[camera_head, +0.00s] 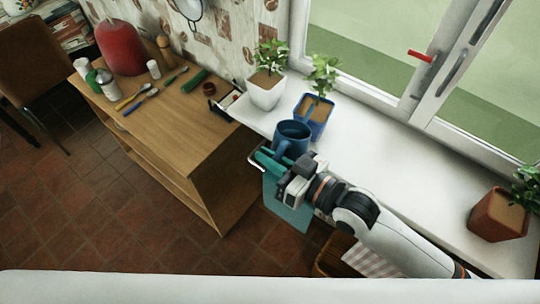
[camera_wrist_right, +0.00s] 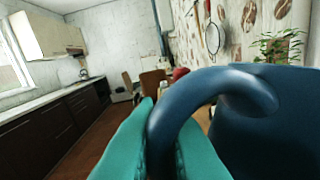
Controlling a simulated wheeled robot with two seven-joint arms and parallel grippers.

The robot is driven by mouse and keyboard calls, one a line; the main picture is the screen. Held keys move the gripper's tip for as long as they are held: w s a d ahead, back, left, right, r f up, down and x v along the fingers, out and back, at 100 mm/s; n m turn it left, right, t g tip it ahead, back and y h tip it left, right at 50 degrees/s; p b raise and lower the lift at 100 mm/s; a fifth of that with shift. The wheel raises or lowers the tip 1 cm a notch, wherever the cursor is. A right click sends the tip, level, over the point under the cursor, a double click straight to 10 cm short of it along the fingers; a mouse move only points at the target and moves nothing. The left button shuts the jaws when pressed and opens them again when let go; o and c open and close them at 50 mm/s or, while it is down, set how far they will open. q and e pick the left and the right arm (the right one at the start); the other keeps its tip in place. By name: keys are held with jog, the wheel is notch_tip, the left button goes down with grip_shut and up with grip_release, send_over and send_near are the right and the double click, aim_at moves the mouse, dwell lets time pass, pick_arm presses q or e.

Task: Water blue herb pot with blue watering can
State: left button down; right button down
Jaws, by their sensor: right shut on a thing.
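The blue watering can (camera_head: 293,133) is at the front edge of the white window sill, its open top facing up. I cannot tell whether its base touches the sill. The blue herb pot (camera_head: 318,112), with a leafy green plant (camera_head: 323,74), stands on the sill just behind it and to the right. My right gripper (camera_head: 268,158) is shut on the can's handle. In the right wrist view, its teal fingers (camera_wrist_right: 163,150) lie either side of the curved blue handle (camera_wrist_right: 190,95), with the can's body (camera_wrist_right: 270,125) at the right. The spout is not clear. My left gripper is not in view.
A white pot with a plant (camera_head: 266,92) stands left of the blue pot. A terracotta pot (camera_head: 497,216) is at the sill's far right. A wooden counter (camera_head: 175,125) with utensils and a red object (camera_head: 121,47) is at left. The middle of the sill (camera_head: 410,150) is clear.

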jog(key=shift+w+d+r+m+p, duration=0.1)
jog(key=shift+w+r+m+p, duration=0.1)
jog(key=shift+r+m+p, duration=0.85)
dwell(1.6)
jog(key=shift+s+f+n+y+b, duration=0.1)
jog(key=shift+f+n+b, duration=0.3)
jog(key=shift+n+b, duration=0.6)
jog(key=shift+w+f+n+y+b, duration=0.1)
jog(key=shift+f+n+b, duration=0.35)
jog(key=shift+n+b, duration=0.6)
jog(key=shift+s+f+n+y+b, duration=0.1)
jog(key=shift+f+n+b, duration=0.45)
jog(key=shift+b, duration=0.7)
jog(key=shift+r, duration=0.15)
